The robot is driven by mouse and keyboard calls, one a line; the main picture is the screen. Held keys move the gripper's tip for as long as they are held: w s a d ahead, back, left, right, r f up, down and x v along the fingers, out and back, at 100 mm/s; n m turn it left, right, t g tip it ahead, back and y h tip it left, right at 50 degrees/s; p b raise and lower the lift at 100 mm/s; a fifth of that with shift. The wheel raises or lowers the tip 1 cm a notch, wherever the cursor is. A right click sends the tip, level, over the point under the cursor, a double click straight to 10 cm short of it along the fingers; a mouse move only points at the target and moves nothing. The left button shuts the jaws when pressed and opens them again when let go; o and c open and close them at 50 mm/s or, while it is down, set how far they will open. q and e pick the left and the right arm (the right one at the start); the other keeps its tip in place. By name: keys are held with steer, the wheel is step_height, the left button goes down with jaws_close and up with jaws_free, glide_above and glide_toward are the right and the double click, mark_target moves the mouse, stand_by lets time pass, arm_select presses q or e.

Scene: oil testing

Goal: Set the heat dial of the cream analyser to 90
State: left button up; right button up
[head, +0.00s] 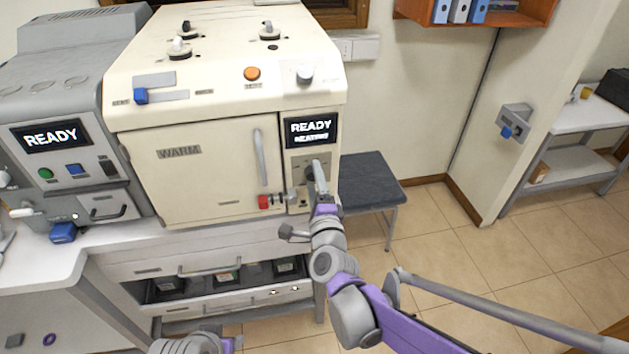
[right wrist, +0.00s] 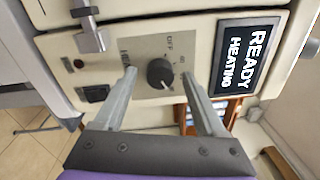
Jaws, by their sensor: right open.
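The cream analyser (head: 195,185) stands on the counter in the head view. Its display (head: 310,130) reads READY and HEATING, and also shows in the right wrist view (right wrist: 245,58). The dark round heat dial (right wrist: 160,73) sits on a grey plate, with OFF printed beside it; I cannot read the dial's setting for certain. My right gripper (right wrist: 159,80) is open, its two fingers on either side of the dial, with visible gaps in the picture. In the head view the right gripper (head: 319,172) covers most of the dial.
A red knob (head: 264,202) and a door handle (head: 260,157) stick out left of the dial. A grey machine (head: 60,110) with its own READY screen stands at the left. A dark-topped stool (head: 371,180) stands right of the counter. The tiled floor at right is clear.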

steer(key=shift+s, duration=0.1)
steer(key=s+d, duration=0.1)
steer(key=s, duration=0.9)
steer(key=shift+s+d+f+b, duration=0.25)
steer(key=shift+d+b, duration=0.15)
steer(key=shift+b, duration=0.05)
steer(key=s+d+f+n+g+h+p, duration=0.1)
steer(key=s+d+f+n+g, duration=0.5)
steer(key=s+d+n, duration=0.2)
steer(key=s+d+f+n+g+h+p, duration=0.1)
steer(key=s+d+f+n+g, duration=0.5)
steer(key=s+n, duration=0.4)
steer(key=shift+s+d+f+g+h, duration=0.4)
steer(key=shift+d+f, duration=0.3)
steer(key=shift+d, duration=0.2)
